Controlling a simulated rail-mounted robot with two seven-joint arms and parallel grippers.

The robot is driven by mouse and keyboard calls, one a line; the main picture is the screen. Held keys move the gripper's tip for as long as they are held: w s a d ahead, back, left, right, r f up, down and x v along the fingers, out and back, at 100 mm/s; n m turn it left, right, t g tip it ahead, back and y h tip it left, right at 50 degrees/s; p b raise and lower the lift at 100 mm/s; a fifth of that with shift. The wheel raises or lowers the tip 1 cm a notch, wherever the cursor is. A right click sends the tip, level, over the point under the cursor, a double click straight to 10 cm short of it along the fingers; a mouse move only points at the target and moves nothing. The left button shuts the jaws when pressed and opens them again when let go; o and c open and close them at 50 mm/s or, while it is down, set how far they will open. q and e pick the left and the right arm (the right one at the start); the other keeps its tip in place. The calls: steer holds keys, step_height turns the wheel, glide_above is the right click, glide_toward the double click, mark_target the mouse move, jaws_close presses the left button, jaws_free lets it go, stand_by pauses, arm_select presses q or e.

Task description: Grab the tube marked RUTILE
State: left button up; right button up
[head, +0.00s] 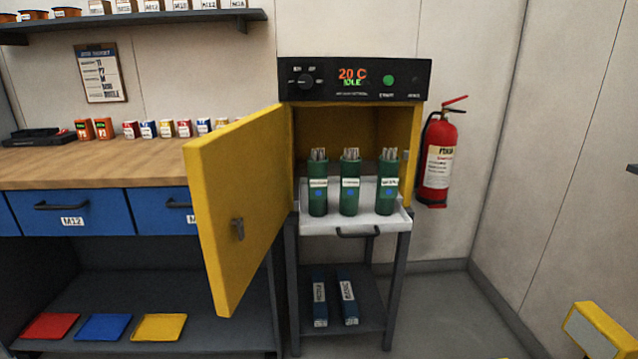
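Three green tubes with white labels stand upright in a row on a pale pulled-out tray (350,222) of a yellow oven cabinet. They are the left tube (318,200), the middle tube (350,202) and the right tube (387,200). Thin grey rods stick out of their open tops. The label lettering is too small to read, so I cannot tell which one is marked RUTILE. Neither of my grippers shows in the head view.
The oven's yellow door (235,210) stands open to the left. Its black panel (353,80) reads 20 C IDLE. Two dark blue boxes lie on the shelf below. A wooden workbench (100,165) is left; a red fire extinguisher (437,160) hangs right. A yellow object (600,335) shows lower right.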

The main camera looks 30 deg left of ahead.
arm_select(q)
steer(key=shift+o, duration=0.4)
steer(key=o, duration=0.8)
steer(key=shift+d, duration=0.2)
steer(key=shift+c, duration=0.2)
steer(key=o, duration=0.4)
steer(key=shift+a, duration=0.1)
